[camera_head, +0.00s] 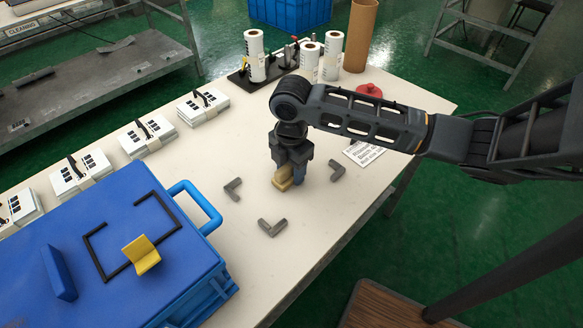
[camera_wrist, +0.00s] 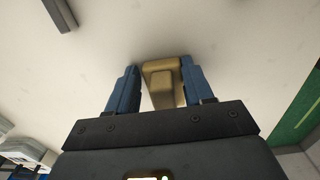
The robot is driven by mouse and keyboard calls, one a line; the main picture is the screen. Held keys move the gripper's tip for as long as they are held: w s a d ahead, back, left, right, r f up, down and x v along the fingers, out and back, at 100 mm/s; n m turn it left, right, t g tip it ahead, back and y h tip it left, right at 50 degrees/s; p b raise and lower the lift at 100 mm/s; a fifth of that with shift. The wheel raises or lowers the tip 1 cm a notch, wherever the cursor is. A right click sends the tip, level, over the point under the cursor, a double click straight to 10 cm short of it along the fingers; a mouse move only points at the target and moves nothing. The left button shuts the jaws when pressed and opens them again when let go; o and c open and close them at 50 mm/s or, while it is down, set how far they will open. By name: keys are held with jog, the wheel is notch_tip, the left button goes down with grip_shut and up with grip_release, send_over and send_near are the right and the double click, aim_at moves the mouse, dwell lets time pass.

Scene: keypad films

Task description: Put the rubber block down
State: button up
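The rubber block (camera_head: 283,178) is tan and stepped, with a raised narrower part. My gripper (camera_head: 291,174) points down over the white table (camera_head: 320,225), with its blue fingers on either side of the block. In the wrist view the block (camera_wrist: 163,68) sits between the fingertips (camera_wrist: 161,72), close against both, and the gripper looks shut on it. The block is at or just above the tabletop; I cannot tell whether it touches. Grey corner pieces lie around it: one to the left (camera_head: 232,189), one in front (camera_head: 271,228), one to the right (camera_head: 337,170).
A blue case (camera_head: 110,265) with a yellow piece (camera_head: 142,254) on its lid stands at the front left. White packs (camera_head: 147,135) line the left edge. White rolls (camera_head: 255,57), a brown tube (camera_head: 360,35) and a red object (camera_head: 369,91) stand at the back. The table's front middle is clear.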

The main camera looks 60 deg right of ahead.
jog(key=shift+o, duration=0.9)
jog(key=shift+s+a+f, duration=0.15)
jog(key=shift+s+f, duration=0.1)
jog(key=shift+f, duration=0.5)
notch_tip(320, 180, up, 14)
jog(key=p, duration=0.1)
jog(key=shift+w+f, duration=0.1)
